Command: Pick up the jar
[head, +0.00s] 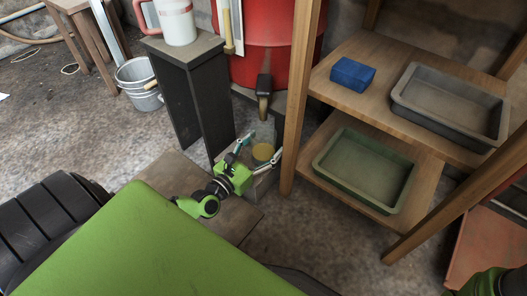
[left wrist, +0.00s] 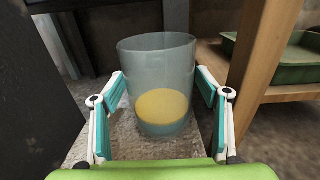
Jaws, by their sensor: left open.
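The jar (left wrist: 157,60) is a clear glass cylinder with yellow contents low inside it. It stands upright on a low grey block (left wrist: 85,150) in the left wrist view. In the head view the jar (head: 263,152) shows small beside the shelf post. My left gripper (head: 254,154) is open, with one finger on each side of the jar. In the left wrist view the fingers of the gripper (left wrist: 163,92) flank the jar's lower half. Whether they touch it I cannot tell. My right gripper is not in view.
A wooden shelf (head: 290,120) stands close on the right, holding a blue box (head: 352,74), a grey tray (head: 400,98) and a green tray (head: 322,165). A dark stand (head: 205,95) carrying a white jug (head: 178,22) is behind left. A red barrel (head: 270,70) stands behind.

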